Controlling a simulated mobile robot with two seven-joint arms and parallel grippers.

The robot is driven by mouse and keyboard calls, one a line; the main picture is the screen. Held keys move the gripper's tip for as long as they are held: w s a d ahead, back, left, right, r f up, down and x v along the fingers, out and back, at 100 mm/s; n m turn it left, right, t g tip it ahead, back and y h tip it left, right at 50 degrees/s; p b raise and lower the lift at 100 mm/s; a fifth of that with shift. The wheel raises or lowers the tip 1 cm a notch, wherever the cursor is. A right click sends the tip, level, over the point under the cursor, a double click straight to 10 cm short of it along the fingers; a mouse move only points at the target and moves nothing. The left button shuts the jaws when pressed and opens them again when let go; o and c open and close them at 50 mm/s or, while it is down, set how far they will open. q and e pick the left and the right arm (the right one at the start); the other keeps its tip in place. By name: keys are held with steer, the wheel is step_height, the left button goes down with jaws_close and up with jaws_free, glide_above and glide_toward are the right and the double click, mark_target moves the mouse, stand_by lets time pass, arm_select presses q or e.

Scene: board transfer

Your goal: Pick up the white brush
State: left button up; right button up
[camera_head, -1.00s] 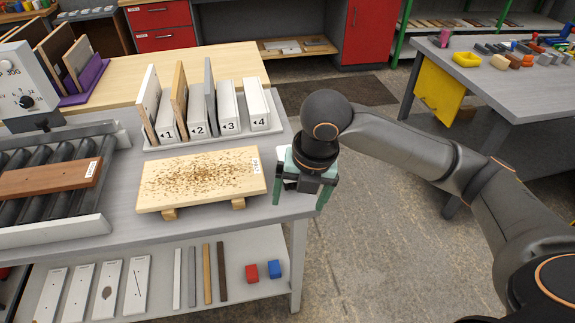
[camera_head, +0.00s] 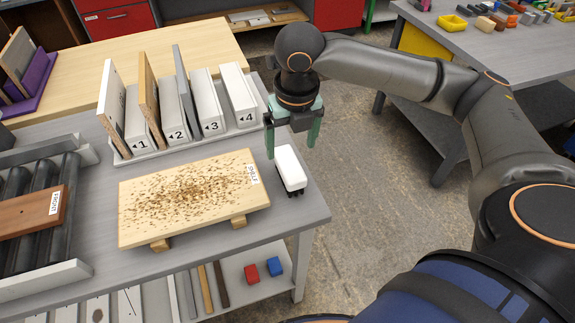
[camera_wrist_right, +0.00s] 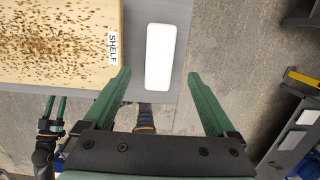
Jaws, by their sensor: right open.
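The white brush (camera_head: 289,167) has a white block back and dark bristles below. It sits at the right end of the grey bench (camera_head: 305,209), just right of the speckled board. In the right wrist view the brush (camera_wrist_right: 160,55) lies ahead of and between the open fingertips. My right gripper (camera_head: 291,140) is open and empty, with green fingers pointing down, above and behind the brush. A small second gripper (camera_wrist_right: 54,102), seemingly my left, shows at the left edge of the wrist view with its green fingers apart.
The speckled board (camera_head: 190,196), labelled SHELF, lies on two wooden feet beside the brush. A rack (camera_head: 155,153) with numbered slots and upright boards stands behind it. A roller conveyor (camera_head: 40,215) with a brown board is at left. Floor is open to the right.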

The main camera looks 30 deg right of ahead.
mark_target(289, 163)
steer(key=f, duration=0.5)
steer(key=w+f, duration=0.1)
steer(key=f, duration=0.1)
steer(key=shift+d+f+b, duration=0.1)
steer(key=shift+f+b, duration=0.1)
steer(key=shift+b, duration=0.15)
steer(key=shift+c, duration=0.3)
jaws_close()
